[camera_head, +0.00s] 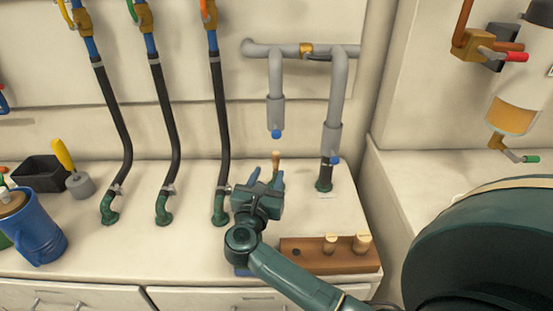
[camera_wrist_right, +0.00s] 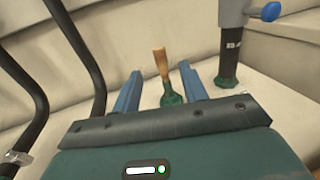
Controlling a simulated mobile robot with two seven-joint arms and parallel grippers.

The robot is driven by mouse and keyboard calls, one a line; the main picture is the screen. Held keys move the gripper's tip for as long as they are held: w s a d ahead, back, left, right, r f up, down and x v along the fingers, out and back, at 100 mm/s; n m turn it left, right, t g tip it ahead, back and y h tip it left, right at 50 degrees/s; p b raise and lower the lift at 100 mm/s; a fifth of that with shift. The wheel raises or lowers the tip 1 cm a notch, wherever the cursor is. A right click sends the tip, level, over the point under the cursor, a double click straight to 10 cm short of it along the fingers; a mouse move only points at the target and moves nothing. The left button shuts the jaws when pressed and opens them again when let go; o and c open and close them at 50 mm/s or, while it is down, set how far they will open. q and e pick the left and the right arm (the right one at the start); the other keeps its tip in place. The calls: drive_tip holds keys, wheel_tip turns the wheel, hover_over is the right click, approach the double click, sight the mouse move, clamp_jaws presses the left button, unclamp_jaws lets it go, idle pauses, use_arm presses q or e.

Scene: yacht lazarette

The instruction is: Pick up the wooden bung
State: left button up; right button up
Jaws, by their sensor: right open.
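A slim, tapered wooden bung (camera_head: 276,156) stands upright behind my right gripper (camera_head: 267,176) in the head view. In the right wrist view the wooden bung (camera_wrist_right: 161,63) leans a little and sits on top of a green fitting (camera_wrist_right: 171,98). It shows between the two blue fingers of my right gripper (camera_wrist_right: 160,74), which are open and hold nothing. The bung appears beyond the fingertips; I cannot tell the exact gap. My left gripper is not in view.
A wooden rack (camera_head: 296,257) with two pale plugs (camera_head: 330,244) stands right of my arm. Grey pipes (camera_head: 275,85) hang above the bung. Black hoses (camera_head: 219,125) rise at left. A blue jug (camera_head: 40,235) and black tray (camera_head: 38,169) stand far left.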

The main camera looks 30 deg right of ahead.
sight(275, 158)
drive_tip(key=p+x, duration=0.1)
drive_tip(key=x, duration=0.8)
drive_tip(key=shift+w, duration=0.1)
drive_tip(key=shift+c, duration=0.3)
drive_tip(key=shift+a, duration=0.1)
clamp_jaws()
